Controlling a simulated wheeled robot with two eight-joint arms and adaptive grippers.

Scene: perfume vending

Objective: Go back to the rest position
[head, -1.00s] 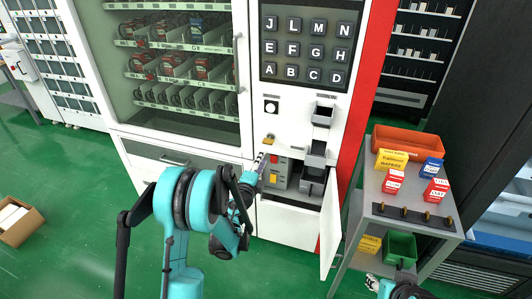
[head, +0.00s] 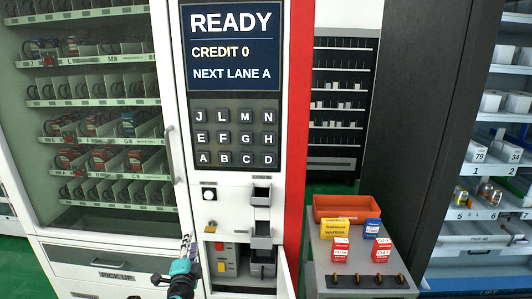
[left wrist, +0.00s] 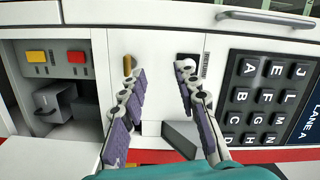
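My left gripper (head: 186,247) is in front of the white vending machine panel (head: 190,130), left of the open lower compartment. In the left wrist view its two purple-padded fingers (left wrist: 162,74) are spread apart with nothing between them. Beyond the fingertips are a brass lock (left wrist: 127,65) and the round white return button (left wrist: 188,65). I see no contact with the panel. The screen (head: 236,42) reads READY, CREDIT 0, NEXT LANE A. My right gripper is not in view.
The compartment door (head: 285,280) hangs open on the right. Inside are a red button (head: 219,247), a yellow button (head: 221,268) and a grey box (head: 262,268). A grey cart (head: 340,284) with an orange bin (head: 345,207) and several small boxes stands at the right.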

